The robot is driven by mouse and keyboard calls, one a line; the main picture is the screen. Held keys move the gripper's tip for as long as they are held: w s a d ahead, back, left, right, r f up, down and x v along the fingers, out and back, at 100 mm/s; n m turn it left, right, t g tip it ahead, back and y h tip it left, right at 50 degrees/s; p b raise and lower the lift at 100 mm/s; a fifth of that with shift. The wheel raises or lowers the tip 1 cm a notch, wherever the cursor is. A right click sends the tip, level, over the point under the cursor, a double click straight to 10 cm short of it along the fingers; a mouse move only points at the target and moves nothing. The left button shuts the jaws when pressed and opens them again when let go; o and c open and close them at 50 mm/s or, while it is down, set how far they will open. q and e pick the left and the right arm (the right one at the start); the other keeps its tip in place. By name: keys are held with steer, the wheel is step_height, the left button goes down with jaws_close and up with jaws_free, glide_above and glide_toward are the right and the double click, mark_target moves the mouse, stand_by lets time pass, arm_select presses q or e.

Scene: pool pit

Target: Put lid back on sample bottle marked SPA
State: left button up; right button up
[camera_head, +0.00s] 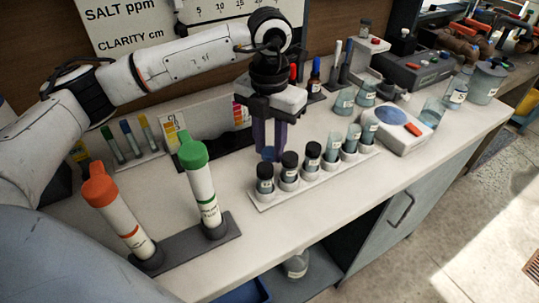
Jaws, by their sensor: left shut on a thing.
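My left gripper (268,150) points down at the left end of a white rack (262,205). It is shut on a small blue thing (268,154), perhaps a lid, just above and behind the leftmost bottle. Whether it touches that bottle I cannot tell. The rack holds a slanting row of sample bottles. The three nearer ones have black lids: the leftmost (265,180), the second (289,170) and the third (312,158). The farther ones, such as this bottle (351,138), stand without lids. The labels are too small to read, so I cannot tell which is SPA. My right gripper is out of view.
Two tall tubes with green (193,150) and orange (98,190) caps stand on a grey base at the front left. A white device (408,138) with a blue top lies right of the rack. Several beakers (431,112) stand behind it. Bare counter lies in front.

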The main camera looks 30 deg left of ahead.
mark_target(270, 152)
arm_select(q)
step_height(270, 152, up, 7)
steer(key=shift+f, duration=0.1)
stand_by(0.4)
